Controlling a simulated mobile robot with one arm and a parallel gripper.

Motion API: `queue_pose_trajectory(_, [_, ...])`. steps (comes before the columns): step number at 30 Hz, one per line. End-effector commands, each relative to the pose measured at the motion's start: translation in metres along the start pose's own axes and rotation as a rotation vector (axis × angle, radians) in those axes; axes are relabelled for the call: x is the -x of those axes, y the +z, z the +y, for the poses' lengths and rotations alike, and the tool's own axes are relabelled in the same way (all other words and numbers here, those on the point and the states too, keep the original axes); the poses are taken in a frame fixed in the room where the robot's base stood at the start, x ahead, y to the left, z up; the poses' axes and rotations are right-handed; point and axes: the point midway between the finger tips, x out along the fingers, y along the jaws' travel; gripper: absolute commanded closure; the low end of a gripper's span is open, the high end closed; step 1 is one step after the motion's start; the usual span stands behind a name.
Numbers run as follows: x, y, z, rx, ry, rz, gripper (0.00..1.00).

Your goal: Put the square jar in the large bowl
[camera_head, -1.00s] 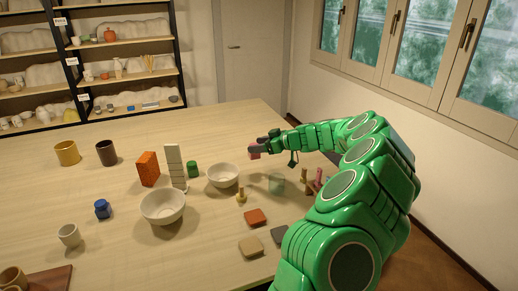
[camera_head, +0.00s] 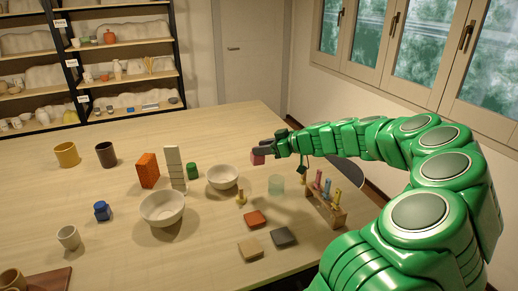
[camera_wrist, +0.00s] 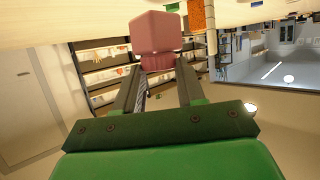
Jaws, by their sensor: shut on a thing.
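My gripper (camera_head: 264,150) is shut on the square jar (camera_head: 257,159), a small pinkish-red jar. It holds the jar at the back right part of the table; I cannot tell the exact height. In the wrist view the square jar (camera_wrist: 154,32) shows between the fingertips (camera_wrist: 157,66), with its blocky body beyond them. The large bowl (camera_head: 163,221) is pale, empty and upright on the table, to the left of and nearer than my gripper. A smaller pale bowl (camera_head: 222,186) stands between them.
Close to the bowls stand an orange block (camera_head: 148,170), a pale stacked tower (camera_head: 173,165), a green cylinder (camera_head: 193,171) and a small brass-coloured piece (camera_head: 241,198). A clear glass (camera_head: 276,185) and a wooden tool rack (camera_head: 325,211) stand right. Flat tiles (camera_head: 255,218) lie in front.

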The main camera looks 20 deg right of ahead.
Motion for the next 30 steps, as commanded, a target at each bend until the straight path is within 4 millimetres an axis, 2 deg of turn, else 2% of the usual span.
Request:
queue_pose_trajectory(5, [-0.005, -0.008, -0.021, 0.013, -0.024, 0.005, 1.00])
queue_pose_trajectory(8, [-0.016, -0.016, -0.047, 0.030, -0.059, 0.009, 1.00])
queue_pose_trajectory(16, [-0.046, -0.041, -0.151, 0.101, -0.191, 0.020, 1.00])
queue_pose_trajectory(24, [-0.060, -0.053, -0.254, 0.175, -0.312, 0.018, 1.00])
queue_pose_trajectory(27, [-0.062, -0.054, -0.283, 0.198, -0.344, 0.016, 1.00])
queue_pose_trajectory(30, [-0.062, -0.053, -0.303, 0.213, -0.365, 0.013, 1.00])
